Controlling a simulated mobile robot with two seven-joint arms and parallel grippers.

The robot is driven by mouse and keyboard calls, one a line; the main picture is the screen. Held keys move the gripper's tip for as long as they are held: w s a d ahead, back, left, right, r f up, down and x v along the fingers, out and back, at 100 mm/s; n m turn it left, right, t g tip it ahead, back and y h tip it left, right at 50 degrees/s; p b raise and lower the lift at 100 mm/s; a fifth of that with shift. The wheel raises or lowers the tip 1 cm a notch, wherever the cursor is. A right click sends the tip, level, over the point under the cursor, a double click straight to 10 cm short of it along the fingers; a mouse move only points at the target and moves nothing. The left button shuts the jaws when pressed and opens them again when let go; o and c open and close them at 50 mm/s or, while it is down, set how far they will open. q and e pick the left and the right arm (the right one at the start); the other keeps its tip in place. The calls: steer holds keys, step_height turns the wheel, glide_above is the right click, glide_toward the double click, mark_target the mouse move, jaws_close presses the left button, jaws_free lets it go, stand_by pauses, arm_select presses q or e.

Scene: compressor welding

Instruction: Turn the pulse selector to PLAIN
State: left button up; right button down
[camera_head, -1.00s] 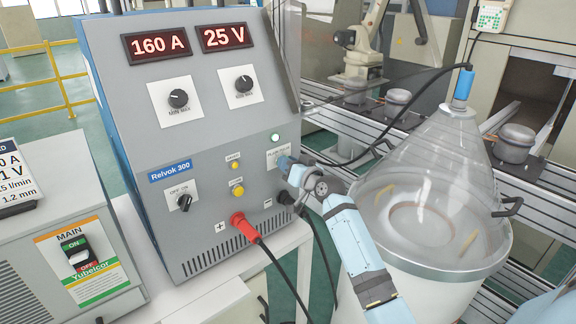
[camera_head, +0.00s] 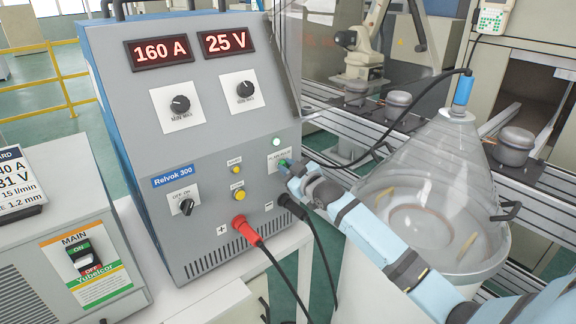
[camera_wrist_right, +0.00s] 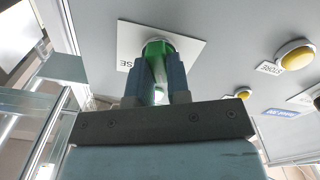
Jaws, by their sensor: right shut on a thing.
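The pulse selector (camera_head: 283,162) is a small green knob on a white label plate, low on the right of the grey welder's front panel. In the right wrist view the green knob (camera_wrist_right: 157,48) sits between the two fingers, in front of the white plate with upside-down letters "SE". My right gripper (camera_head: 288,167) is shut on it; the fingers also show in the right wrist view (camera_wrist_right: 158,75). The fingers hide much of the knob, and I cannot tell which way its pointer faces. My left gripper is not in view.
A red plug (camera_head: 241,227) and a black plug (camera_head: 289,204) with cables are below. A wire drum (camera_head: 430,225) stands to the right, behind my arm.

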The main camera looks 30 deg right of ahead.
steer(key=shift+n, duration=0.6)
steer(key=c, duration=1.1)
jaws_free()
steer(key=s, duration=0.9)
steer(key=s+d, duration=0.1)
steer(key=s, duration=0.3)
steer(key=shift+s, duration=0.4)
